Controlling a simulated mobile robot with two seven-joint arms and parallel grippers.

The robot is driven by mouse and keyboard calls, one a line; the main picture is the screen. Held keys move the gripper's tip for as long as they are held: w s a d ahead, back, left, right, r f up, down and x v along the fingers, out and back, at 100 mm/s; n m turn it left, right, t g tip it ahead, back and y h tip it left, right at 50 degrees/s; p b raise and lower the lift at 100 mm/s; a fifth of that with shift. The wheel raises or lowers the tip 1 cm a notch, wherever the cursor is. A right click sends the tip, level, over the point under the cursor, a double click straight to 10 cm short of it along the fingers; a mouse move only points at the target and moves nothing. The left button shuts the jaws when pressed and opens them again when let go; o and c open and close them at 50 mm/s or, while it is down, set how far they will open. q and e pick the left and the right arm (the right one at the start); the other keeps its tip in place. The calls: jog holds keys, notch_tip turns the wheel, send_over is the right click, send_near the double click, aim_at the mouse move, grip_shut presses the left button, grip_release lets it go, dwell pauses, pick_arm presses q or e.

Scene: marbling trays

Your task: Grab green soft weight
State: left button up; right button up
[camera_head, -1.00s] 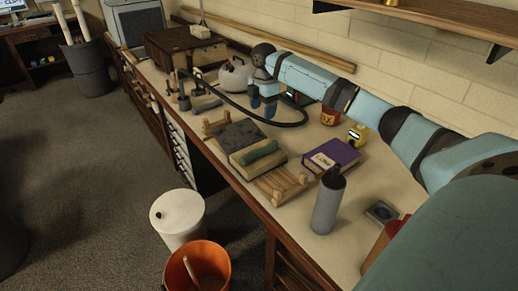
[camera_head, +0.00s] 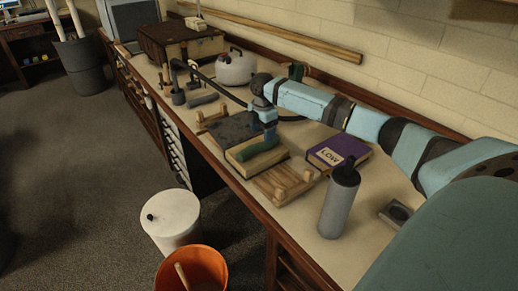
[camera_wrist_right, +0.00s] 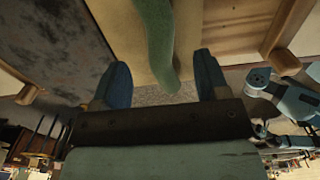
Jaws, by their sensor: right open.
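The green soft weight (camera_head: 262,160) is a long, rounded roll lying on a thick pale book or block (camera_head: 240,164) on the workbench. In the right wrist view, the green weight (camera_wrist_right: 156,38) reaches down between the two blue fingers of my open right gripper (camera_wrist_right: 162,72). There is a gap on each side and nothing is held.
A dark slab (camera_head: 229,131) lies beside the pale block. A wooden rack (camera_head: 284,184), a purple book (camera_head: 337,151) and a grey bottle (camera_head: 339,205) stand nearby. A white kettle (camera_head: 236,67) is farther back. The bench's front edge is close to the rack.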

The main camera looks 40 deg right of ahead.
aim_at(259, 144)
jog(key=shift+w+a+f+b, duration=0.1)
jog(key=shift+a+f+b, duration=0.15)
jog(key=shift+f, duration=1.1)
jog(key=shift+w+a+f+b, duration=0.15)
jog(key=shift+a+f, duration=0.2)
jog(key=shift+f, duration=1)
jog(key=shift+s+r, duration=0.1)
jog(key=c, duration=1.2)
